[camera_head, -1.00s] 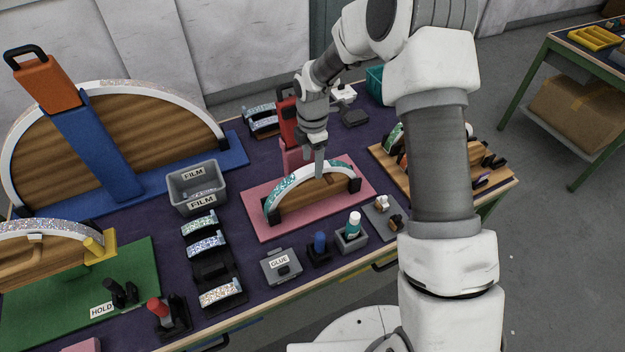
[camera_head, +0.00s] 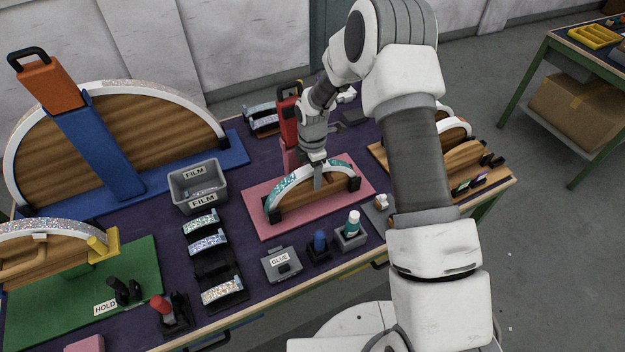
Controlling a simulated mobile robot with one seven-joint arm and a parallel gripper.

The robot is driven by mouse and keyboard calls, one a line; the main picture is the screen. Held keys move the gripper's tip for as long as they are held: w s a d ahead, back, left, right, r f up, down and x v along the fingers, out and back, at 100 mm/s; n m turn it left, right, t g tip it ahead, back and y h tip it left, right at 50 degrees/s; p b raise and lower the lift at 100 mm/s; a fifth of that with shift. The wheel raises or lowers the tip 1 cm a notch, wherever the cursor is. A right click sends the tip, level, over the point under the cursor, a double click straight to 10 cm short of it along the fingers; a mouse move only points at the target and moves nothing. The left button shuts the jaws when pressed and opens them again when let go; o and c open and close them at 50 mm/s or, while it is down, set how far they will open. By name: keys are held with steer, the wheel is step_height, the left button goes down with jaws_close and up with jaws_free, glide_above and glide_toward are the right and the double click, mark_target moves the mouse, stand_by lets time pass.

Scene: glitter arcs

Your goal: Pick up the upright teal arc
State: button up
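The upright teal arc (camera_head: 284,187) stands on a pink board (camera_head: 255,222), its glittery teal band curving over a wooden form (camera_head: 295,208) with black end blocks. My gripper (camera_head: 318,180) points down at the arc's top, right of its middle. One grey finger shows in front of the arc and the wooden form, overlapping the band. The other finger is hidden, so I cannot tell whether the fingers touch the arc or how far apart they are.
A grey FILM bin (camera_head: 197,190) is to the left. A wooden rack (camera_head: 470,163) is at right.

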jaws_close()
steer(key=shift+r, duration=0.1)
step_height(320, 180, up, 12)
steer(key=p, duration=0.7)
steer(key=shift+r, duration=0.25)
step_height(320, 180, up, 7)
steer(key=shift+r, duration=0.2)
stand_by(0.3)
